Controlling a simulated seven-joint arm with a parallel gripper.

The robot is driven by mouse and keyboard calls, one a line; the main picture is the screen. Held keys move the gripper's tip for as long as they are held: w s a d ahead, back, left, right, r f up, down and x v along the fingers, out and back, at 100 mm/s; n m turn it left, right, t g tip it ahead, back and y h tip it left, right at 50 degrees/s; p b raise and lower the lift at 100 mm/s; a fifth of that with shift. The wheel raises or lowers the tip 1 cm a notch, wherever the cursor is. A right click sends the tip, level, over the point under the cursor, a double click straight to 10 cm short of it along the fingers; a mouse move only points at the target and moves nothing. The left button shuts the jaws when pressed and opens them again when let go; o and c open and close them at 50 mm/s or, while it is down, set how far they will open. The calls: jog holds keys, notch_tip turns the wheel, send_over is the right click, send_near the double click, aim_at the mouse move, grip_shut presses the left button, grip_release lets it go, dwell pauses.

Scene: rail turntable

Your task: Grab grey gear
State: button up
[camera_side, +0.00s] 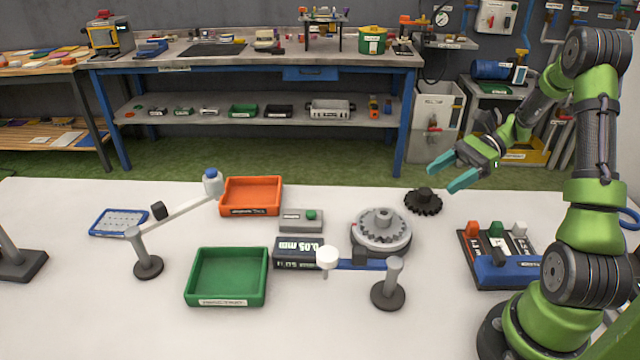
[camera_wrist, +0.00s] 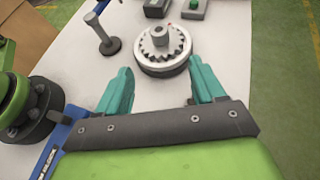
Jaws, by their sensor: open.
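The grey gear (camera_side: 384,220) lies on a round grey turntable (camera_side: 381,244) on the white table, with a hub standing up in its middle. In the wrist view the gear (camera_wrist: 160,44) shows ahead of the fingertips, roughly between them. My gripper (camera_side: 449,172) has teal fingers spread apart and empty, raised above the table, to the right of and behind the gear in the side view. Both fingers also show in the wrist view (camera_wrist: 161,72). A black gear (camera_side: 423,202) lies on the table between the turntable and my gripper in the side view.
An arm on a post (camera_side: 390,285) stands in front of the turntable, with a dark box (camera_side: 297,252) to its left. A grey block with a green button (camera_side: 301,220) lies left of the turntable. Green (camera_side: 226,300) and orange (camera_side: 251,211) trays stand farther left. A blue-edged holder (camera_side: 507,272) is at right.

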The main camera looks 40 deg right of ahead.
send_near(387, 212)
jog(key=x, duration=0.4)
jog(key=shift+s+f, duration=0.1)
jog(key=shift+f, duration=0.15)
jog(key=shift+x, duration=2.65)
jog(key=shift+r, duration=0.25)
grip_shut()
